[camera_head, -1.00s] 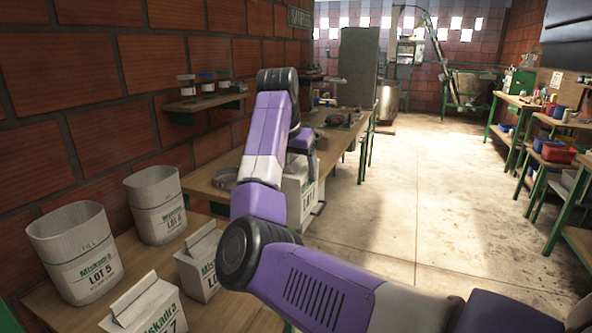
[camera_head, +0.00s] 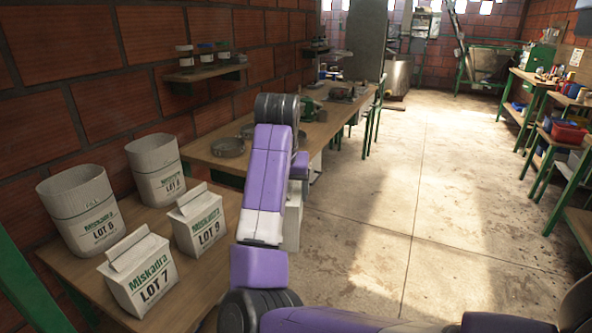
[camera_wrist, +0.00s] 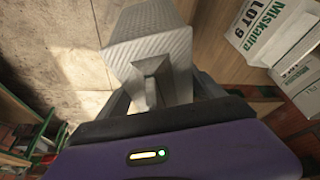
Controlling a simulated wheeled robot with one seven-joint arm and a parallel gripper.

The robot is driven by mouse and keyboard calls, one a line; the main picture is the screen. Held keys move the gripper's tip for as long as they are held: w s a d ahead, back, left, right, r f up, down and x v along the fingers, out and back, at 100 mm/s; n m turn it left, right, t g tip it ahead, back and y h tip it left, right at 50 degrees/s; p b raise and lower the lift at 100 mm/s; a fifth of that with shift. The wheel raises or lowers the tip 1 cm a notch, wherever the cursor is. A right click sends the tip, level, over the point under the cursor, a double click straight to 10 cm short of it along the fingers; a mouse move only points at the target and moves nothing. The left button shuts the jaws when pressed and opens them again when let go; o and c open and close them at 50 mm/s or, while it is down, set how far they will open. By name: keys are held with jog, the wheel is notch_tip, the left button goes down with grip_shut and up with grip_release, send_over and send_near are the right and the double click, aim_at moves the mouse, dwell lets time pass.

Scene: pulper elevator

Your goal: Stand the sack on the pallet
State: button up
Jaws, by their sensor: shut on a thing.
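My gripper (camera_wrist: 158,85) is shut on a pale, ribbed sack (camera_wrist: 150,45), gripping its narrowed top fold in the wrist view. In the head view a white slice of this sack (camera_head: 293,218) shows beside my purple arm, right of the bench with the other sacks. My arm hides most of it, and its label is out of sight. In the wrist view the sack hangs near the edge between the wooden bench and the bare floor. I cannot make out a pallet in either view.
On the near bench stand a LOT 7 sack (camera_head: 140,270), a LOT 9 sack (camera_head: 199,220) and two open-topped bags (camera_head: 82,212) (camera_head: 157,168). A longer bench (camera_head: 225,165) with tools runs along the brick wall. The concrete floor (camera_head: 400,220) to the right is clear.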

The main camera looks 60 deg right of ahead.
jog(key=s+a+f+n+t+y, duration=0.1)
jog(key=a+f+n, duration=0.3)
jog(key=a+f, duration=0.4)
jog(key=s+a+f+n+t+y, duration=0.1)
jog(key=a+f+n, duration=0.3)
jog(key=a+f, duration=0.4)
jog(key=s+a+f+n+y, duration=0.1)
jog(key=a+f+n, duration=0.4)
jog(key=a, duration=1.4)
notch_tip(320, 180, down, 4)
jog(key=shift+r+t+y, duration=0.2)
jog(key=shift+t+y, duration=0.2)
